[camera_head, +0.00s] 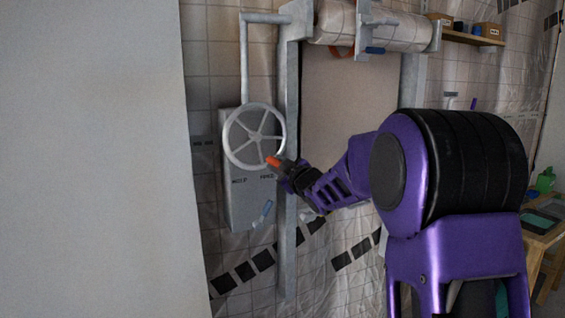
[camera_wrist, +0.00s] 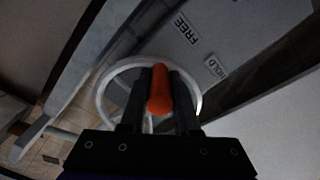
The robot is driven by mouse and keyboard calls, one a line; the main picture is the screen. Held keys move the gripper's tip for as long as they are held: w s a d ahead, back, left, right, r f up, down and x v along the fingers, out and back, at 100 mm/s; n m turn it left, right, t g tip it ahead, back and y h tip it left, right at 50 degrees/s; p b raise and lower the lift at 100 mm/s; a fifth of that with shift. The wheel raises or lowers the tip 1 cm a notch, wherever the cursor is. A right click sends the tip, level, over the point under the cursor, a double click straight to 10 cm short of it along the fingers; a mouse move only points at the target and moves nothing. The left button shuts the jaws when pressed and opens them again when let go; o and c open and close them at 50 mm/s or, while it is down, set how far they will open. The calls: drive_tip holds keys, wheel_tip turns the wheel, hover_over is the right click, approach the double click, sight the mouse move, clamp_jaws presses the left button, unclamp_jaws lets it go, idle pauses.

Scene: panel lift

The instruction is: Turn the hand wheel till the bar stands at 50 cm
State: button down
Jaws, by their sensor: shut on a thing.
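The grey spoked hand wheel (camera_head: 254,137) is on a grey box (camera_head: 240,205) on the tiled wall. Its orange handle (camera_head: 271,160) is at the wheel's lower right. My gripper (camera_head: 277,163) is shut on that handle. In the wrist view the orange handle (camera_wrist: 159,92) stands between my two dark fingers, with the wheel's rim (camera_wrist: 104,92) behind. A pale panel (camera_head: 345,95) hangs between grey rails under a roll (camera_head: 375,28). I cannot make out the bar or a height scale; my arm hides the panel's lower part.
The box carries HOLD and FREE labels, also readable in the wrist view (camera_wrist: 186,30). A plain pale wall (camera_head: 90,160) fills the left. A wooden table (camera_head: 545,235) stands at the right edge.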

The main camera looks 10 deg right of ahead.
drive_tip(key=shift+s+a+f+m, duration=0.2)
drive_tip(key=shift+a+f+m, duration=0.1)
drive_tip(key=shift+a+m, duration=0.4)
drive_tip(key=shift+d, duration=0.1)
drive_tip(key=c, duration=0.7)
unclamp_jaws()
drive_tip(key=shift+o, duration=0.2)
drive_tip(key=shift+s+d, duration=0.1)
drive_tip(key=shift+s, duration=0.05)
